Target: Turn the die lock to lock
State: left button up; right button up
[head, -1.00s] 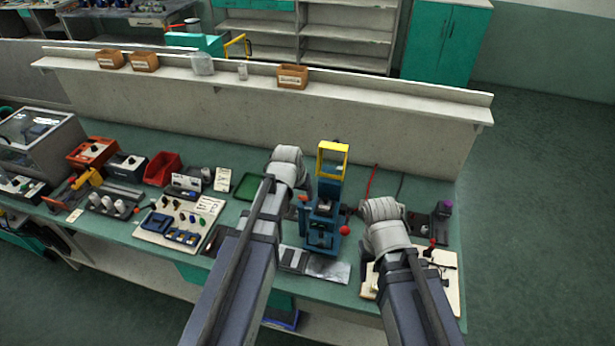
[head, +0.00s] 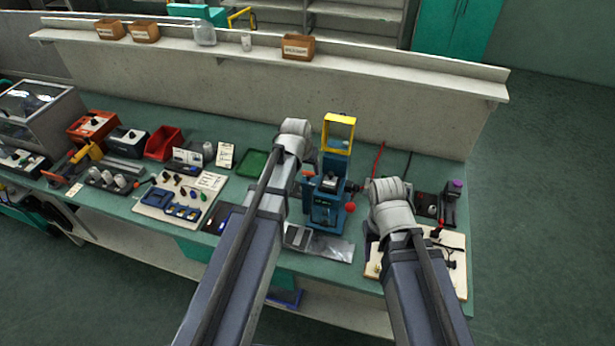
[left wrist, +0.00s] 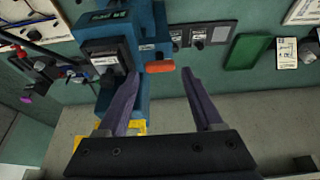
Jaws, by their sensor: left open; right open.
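The blue press (head: 326,205) with a yellow guard frame (head: 339,133) stands on the bench. In the left wrist view the press (left wrist: 147,22) fills the upper left. A short orange handle (left wrist: 160,66), which looks like the die lock, sticks out from its side. My left gripper (left wrist: 160,73) is open, with a finger on either side of the handle's end. The handle lies between the fingertips and is not clamped; contact cannot be told. In the head view my left arm hides its gripper. My right arm ends right of the press, its gripper hidden.
A red ball knob (head: 350,207) sticks out at the press's right. A green tray (head: 252,163) lies to its left and a pale board (head: 451,268) to the right. A grey sheet (head: 330,248) lies in front. The bench wall (head: 250,90) rises behind.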

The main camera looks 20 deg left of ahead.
aim_at(308, 174)
pick_arm(q)
jog(key=b+x, duration=0.1)
jog(key=x, duration=0.1)
jog(key=shift+w+f, duration=0.1)
jog(key=shift+f, duration=0.25)
pick_arm(e)
notch_tip(308, 174, down, 2)
jog(key=shift+f, duration=0.25)
pick_arm(q)
grip_shut()
